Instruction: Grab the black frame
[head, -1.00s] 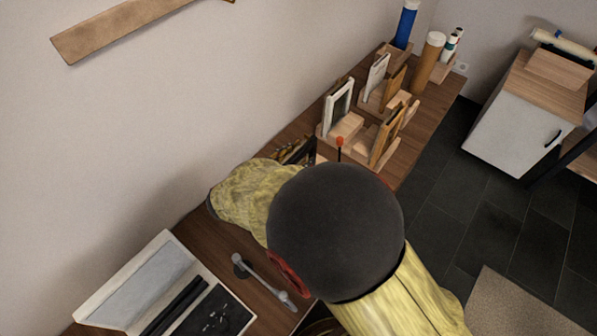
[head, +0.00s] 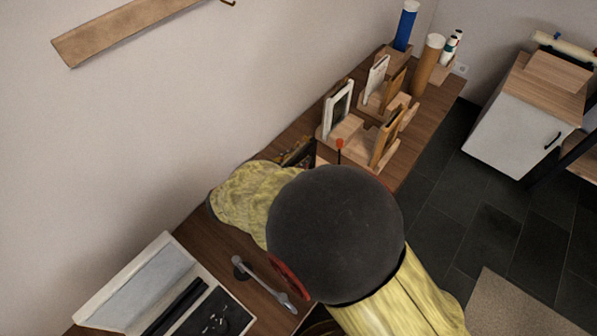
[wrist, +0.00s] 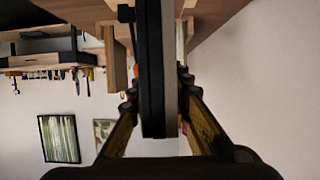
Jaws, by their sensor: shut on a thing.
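The black frame (wrist: 150,75) stands edge-on in the middle of the wrist view, with a dark edge and a paler grey side. My gripper (wrist: 158,92) has one finger on each side of it and is shut on it. In the head view my own arm hides the gripper and nearly all of the frame. I cannot tell from these views whether the frame still touches the surface under it.
Wooden holders with a white frame (head: 338,108) and a brown frame (head: 386,138) stand just beyond my arm on the wooden table (head: 440,105). A wall bounds the left side.

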